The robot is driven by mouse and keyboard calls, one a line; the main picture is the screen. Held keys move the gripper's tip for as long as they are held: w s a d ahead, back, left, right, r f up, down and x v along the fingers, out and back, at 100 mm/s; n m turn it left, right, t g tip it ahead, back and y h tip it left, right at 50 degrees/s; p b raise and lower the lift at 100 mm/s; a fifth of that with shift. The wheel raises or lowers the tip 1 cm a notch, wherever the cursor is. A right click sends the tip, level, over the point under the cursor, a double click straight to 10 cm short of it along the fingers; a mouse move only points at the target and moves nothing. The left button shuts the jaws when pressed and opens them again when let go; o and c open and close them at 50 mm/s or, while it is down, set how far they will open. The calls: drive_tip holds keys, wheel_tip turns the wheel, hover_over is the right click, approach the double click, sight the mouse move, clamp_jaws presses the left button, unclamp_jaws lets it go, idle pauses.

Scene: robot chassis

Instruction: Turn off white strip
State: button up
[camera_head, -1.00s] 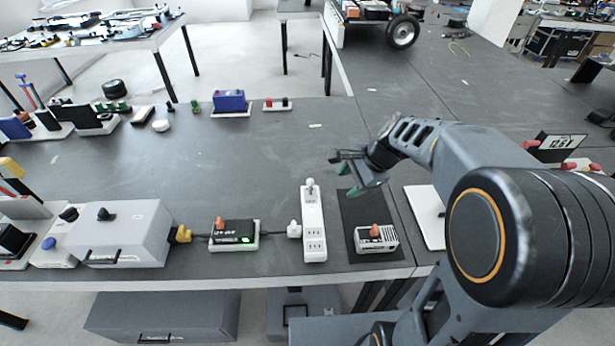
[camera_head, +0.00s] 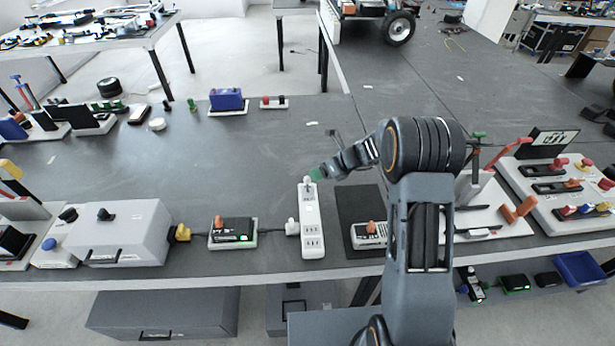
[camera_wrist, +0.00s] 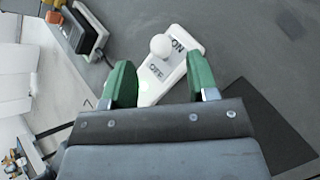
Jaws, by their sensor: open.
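The white strip (camera_head: 312,225) lies on the grey table, with sockets at its near end and a white knob (camera_head: 307,182) at its far end. In the wrist view, the strip's end (camera_wrist: 178,60) carries the words ON and OFF beside the round white knob (camera_wrist: 160,46). My gripper (camera_wrist: 160,80) is open, with its green fingers on either side of the strip's end. The knob shows just beyond the fingertips, and I cannot tell whether they touch it. In the head view, my gripper (camera_head: 316,174) is at the strip's far end.
A black device with an orange knob (camera_head: 233,231) stands left of the strip. Another device with an orange knob (camera_head: 369,235) sits on a dark mat (camera_head: 358,205) to the right. A grey box (camera_head: 125,235) stands further left. The table beyond the strip is mostly clear.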

sight(307, 177)
drive_tip(key=shift+x, duration=3)
drive_tip(key=c, duration=0.9)
